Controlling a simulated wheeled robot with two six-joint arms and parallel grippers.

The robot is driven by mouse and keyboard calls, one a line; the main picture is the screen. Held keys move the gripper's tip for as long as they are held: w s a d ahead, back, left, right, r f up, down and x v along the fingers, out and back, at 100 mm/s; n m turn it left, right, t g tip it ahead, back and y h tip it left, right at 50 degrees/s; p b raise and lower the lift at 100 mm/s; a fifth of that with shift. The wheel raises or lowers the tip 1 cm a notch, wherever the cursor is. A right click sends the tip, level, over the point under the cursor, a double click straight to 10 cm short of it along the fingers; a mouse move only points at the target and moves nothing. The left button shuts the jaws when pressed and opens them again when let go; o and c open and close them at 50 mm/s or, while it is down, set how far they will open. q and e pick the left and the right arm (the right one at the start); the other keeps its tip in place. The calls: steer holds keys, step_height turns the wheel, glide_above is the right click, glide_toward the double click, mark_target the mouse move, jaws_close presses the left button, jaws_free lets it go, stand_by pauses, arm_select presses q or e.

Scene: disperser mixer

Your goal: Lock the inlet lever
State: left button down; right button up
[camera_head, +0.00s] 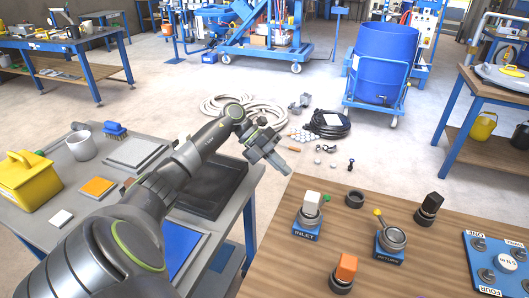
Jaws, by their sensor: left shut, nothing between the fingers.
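The inlet fitting (309,217) stands near the left edge of the wooden table, on a blue base marked INLET (305,235). A white block (312,198) sits on top of it. I cannot tell from here whether its lever is locked. My left gripper (287,171) is shut and empty, in the air up and left of the inlet fitting, apart from it. My right gripper is out of view.
On the wooden table (440,265), a return fitting (392,238) has a yellow-tipped lever (378,213). An orange-topped piece (346,267), a black-topped piece (431,205) and a dark ring (355,199) stand around it. A blue panel (498,262) is at right.

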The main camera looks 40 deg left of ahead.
arm_select(q)
steer(key=b+v, duration=0.1)
steer(key=v, duration=0.6)
steer(key=shift+r, duration=0.1)
